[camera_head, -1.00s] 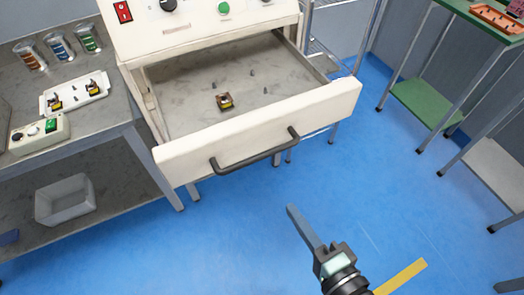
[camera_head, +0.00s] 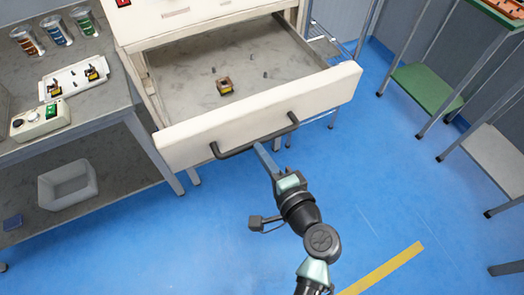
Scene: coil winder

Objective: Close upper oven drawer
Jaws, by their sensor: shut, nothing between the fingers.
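The upper oven drawer (camera_head: 330,91) is pulled out of the cream oven housing (camera_head: 160,20). Its dark bar handle (camera_head: 236,151) runs across the front panel. A small brown and yellow coil part (camera_head: 224,86) lies on the drawer floor, with several small dark pegs near it. My gripper (camera_head: 262,152) is shut and empty. I cannot tell whether the tips touch the handle or the front panel.
A grey bench (camera_head: 90,103) on the left holds jars (camera_head: 57,31), a white tray with coil parts (camera_head: 48,82) and a button box (camera_head: 40,119). A pale bin (camera_head: 68,186) sits on its lower shelf. A green-shelved rack (camera_head: 417,82) stands right. Blue floor in front is clear.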

